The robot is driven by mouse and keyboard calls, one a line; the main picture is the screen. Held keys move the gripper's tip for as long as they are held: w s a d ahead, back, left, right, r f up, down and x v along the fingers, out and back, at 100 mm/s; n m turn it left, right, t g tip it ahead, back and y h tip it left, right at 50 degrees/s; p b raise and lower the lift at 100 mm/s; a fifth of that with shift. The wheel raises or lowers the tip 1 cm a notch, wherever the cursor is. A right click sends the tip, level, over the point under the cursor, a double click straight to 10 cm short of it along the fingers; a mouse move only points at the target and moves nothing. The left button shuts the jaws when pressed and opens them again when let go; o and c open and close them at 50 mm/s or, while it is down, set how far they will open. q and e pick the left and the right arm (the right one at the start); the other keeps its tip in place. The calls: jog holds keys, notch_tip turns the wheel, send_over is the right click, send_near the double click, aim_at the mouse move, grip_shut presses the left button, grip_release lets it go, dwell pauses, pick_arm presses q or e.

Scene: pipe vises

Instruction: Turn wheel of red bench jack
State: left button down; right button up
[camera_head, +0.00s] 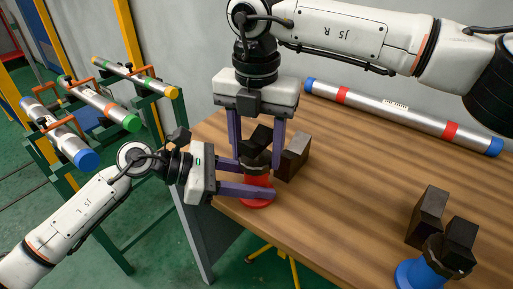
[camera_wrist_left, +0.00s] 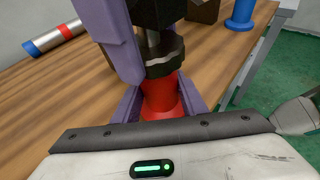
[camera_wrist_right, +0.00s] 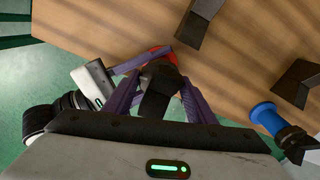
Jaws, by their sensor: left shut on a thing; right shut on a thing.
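The red bench jack (camera_head: 257,198) stands upright near the left edge of the wooden bench, with a dark wheel (camera_wrist_left: 166,62) and dark angled jaws (camera_wrist_right: 155,104) above its red body. My left gripper (camera_head: 258,179) comes in from the side, low, and is shut on the red body; its fingers lie on both sides of the body in the left wrist view. My right gripper (camera_head: 257,160) points down from above and is shut around the dark wheel, one finger on each side. The fingers partly hide the wheel, and the exact contact is hard to see.
A blue bench jack (camera_head: 415,274) with dark jaws stands at the front right. A dark angled block (camera_head: 293,157) is just right of the red jack. A silver pipe (camera_head: 390,112) lies at the back. A green rack (camera_head: 150,110) with pipes stands left of the bench (camera_head: 350,190).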

jog(key=shift+n, duration=0.6)
jog(key=o, duration=1.1)
notch_tip(320, 180, up, 12)
jog(key=shift+r, duration=0.1)
